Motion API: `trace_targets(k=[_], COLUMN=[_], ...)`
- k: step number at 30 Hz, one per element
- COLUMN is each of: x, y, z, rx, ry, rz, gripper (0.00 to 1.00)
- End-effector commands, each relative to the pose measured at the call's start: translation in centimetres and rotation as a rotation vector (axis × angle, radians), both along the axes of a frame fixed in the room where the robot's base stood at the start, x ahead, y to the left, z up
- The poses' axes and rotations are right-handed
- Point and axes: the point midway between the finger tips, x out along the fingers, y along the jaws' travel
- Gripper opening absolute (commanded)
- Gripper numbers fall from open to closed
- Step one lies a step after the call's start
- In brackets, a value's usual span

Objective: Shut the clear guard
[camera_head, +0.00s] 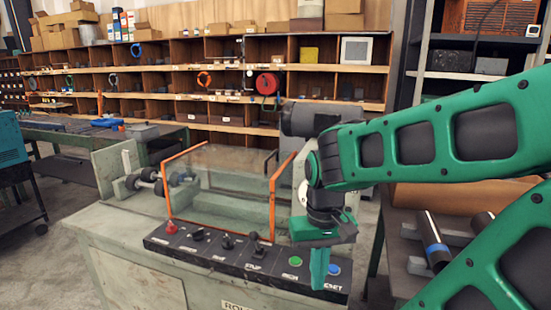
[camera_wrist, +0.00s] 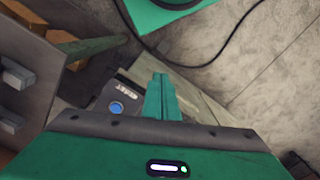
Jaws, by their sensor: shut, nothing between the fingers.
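The clear guard (camera_head: 222,190) is a see-through panel with orange edges, standing on the grey-green machine (camera_head: 130,255) behind its control panel. I cannot tell how far open it stands. My gripper (camera_head: 319,270) has green fingers pointing down, pressed together and empty. It is at the right end of the control panel (camera_head: 225,254), near the blue button (camera_head: 333,269), to the right of the guard and apart from it. In the wrist view the closed fingers (camera_wrist: 161,98) are beside the same blue button (camera_wrist: 116,108); the guard is not seen there.
The panel also bears a green button (camera_head: 295,261) and several dark levers. A shaft-like part (camera_head: 148,178) shows behind the guard. At right, a dark cylinder with a blue band (camera_head: 434,240) lies on a bench. Shelves (camera_head: 220,80) fill the back wall.

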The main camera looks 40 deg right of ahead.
Motion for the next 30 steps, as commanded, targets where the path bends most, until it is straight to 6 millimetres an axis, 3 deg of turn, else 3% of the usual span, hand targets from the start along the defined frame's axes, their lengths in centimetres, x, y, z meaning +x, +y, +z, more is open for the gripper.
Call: trace_targets(k=[6,8,9,11,14,18,21,25,30], x=[0.1,-0.4,0.4,2.9,8.7,16.6,20.8,23.7,25.1], y=[0.0,-0.3,-0.8,-2.1,-5.2,-10.1,-12.9,-15.1,-16.0], z=[0.0,0.9,1.5,2.8,6.2,12.6,16.7,20.2,20.5], rx=[-0.001,-0.004,-0.01,-0.025,-0.049,-0.071,-0.073,-0.069,-0.067], ry=[-0.001,-0.029,-0.053,-0.107,-0.239,-0.458,-0.586,-0.69,-0.722], rz=[-0.001,-0.011,-0.03,-0.066,-0.172,-0.341,-0.434,-0.505,-0.529], gripper=[0.0,0.0,0.0,0.0,0.0,0.0,0.0,0.0,0.0])
